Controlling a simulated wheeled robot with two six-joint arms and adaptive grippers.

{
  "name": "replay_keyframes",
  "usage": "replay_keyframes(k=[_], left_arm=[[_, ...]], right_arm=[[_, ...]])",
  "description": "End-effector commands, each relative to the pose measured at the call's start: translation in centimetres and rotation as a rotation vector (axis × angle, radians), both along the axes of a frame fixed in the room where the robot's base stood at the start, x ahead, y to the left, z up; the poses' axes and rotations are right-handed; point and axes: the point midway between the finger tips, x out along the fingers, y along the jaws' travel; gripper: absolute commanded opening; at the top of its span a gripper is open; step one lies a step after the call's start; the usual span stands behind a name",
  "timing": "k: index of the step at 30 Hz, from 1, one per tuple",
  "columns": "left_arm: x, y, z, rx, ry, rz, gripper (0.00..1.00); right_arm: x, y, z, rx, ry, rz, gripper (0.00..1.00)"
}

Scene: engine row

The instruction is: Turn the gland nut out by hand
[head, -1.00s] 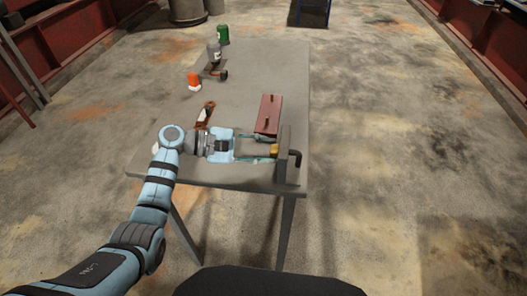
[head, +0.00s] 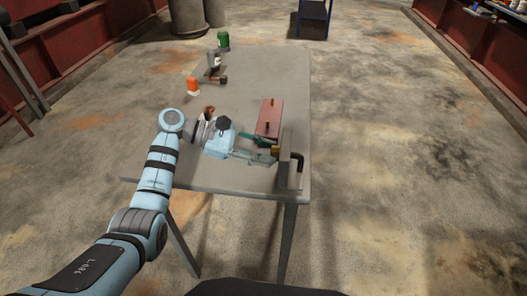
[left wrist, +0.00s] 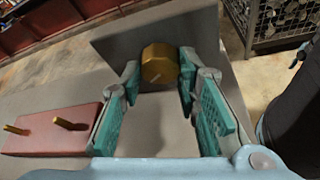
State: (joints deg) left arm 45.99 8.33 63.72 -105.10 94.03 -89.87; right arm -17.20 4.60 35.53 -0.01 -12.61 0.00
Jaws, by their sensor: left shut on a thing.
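The gland nut (left wrist: 160,64) is a brass-coloured piece on the face of an upright grey plate (left wrist: 115,42). In the head view a little of the nut (head: 275,150) shows beside the plate (head: 284,165) at the table's near right corner. My left gripper (head: 272,151) reaches it from the left. In the left wrist view its two teal-padded fingers (left wrist: 159,82) stand on either side of the nut, shut on it. The fingers hide part of the nut's sides. My right gripper is not in view.
A red-brown block (head: 269,117) with two brass pins lies just behind the gripper. A dark bent pipe (head: 297,163) sticks out right of the plate. An orange-and-white container (head: 193,86), a grey can (head: 213,58) and a green can (head: 223,40) stand farther back.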

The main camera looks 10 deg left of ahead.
Motion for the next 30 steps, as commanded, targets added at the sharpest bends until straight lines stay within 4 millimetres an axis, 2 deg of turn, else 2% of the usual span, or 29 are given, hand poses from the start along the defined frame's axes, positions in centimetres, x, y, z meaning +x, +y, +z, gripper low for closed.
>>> replay_keyframes(k=[5, 6, 10, 20, 23, 30], left_arm=[[0.0, -0.1, 0.1, -0.002, -0.002, -0.001, 0.02], [0.0, -0.1, 0.1, -0.002, -0.002, -0.001, 0.31], [0.0, 0.0, 0.1, -0.002, -0.003, -0.001, 0.5], [0.0, 0.3, 0.1, 0.0, -0.002, 0.0, 0.5], [-0.1, 1.6, 0.6, 0.001, -0.003, 0.003, 0.5], [-0.9, 7.7, 3.0, 0.002, -0.004, 0.002, 0.5]], right_arm=[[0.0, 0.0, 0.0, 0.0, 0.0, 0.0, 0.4], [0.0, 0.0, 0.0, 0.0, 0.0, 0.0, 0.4], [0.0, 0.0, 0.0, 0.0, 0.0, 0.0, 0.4], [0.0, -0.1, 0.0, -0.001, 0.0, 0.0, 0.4], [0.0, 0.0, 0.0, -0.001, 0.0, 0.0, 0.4], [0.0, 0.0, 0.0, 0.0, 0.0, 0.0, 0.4]])
